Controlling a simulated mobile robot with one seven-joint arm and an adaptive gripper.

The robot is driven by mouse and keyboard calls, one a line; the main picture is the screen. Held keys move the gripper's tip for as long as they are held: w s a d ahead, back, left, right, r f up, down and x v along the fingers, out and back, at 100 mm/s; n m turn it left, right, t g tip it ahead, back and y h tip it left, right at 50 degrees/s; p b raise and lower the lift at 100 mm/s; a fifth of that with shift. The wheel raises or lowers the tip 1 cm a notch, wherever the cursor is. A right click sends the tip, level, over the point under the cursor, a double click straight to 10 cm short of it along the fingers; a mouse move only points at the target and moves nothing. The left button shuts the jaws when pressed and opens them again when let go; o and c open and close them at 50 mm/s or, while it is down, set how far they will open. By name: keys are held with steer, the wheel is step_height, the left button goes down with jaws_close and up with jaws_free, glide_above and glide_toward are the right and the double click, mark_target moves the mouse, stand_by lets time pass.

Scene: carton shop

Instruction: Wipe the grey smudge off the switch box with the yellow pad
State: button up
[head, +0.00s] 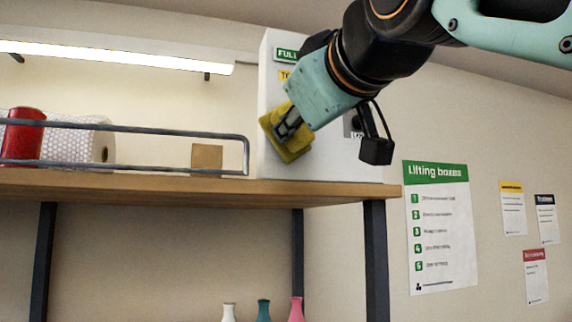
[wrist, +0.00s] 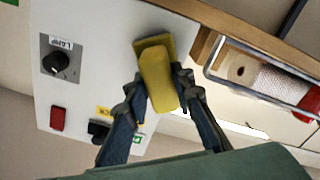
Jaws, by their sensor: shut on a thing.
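The switch box (head: 343,160) is a white box standing on the wooden shelf, with green and yellow labels near its top. In the wrist view its white face (wrist: 85,25) shows a black knob under a LAMP label, a red switch and a dark switch. My gripper (head: 287,128) is shut on the yellow pad (head: 292,150), which is at the box's front face. In the wrist view the pad (wrist: 157,78) is between the two fingers, over the face near its edge. Whether it touches the face I cannot tell. No grey smudge shows; the pad and arm hide part of the face.
The wooden shelf (head: 180,188) has a grey metal rail (head: 150,128) along its left part. Behind it are a red can (head: 23,135), a white textured roll (head: 95,140) and a small brown block (head: 207,157). Several bottles stand below. Posters hang on the right wall.

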steer(key=shift+s, duration=0.1)
steer(key=shift+b+v, duration=0.4)
steer(key=shift+v, duration=2.4)
steer(key=shift+s, duration=0.1)
steer(key=v, duration=0.3)
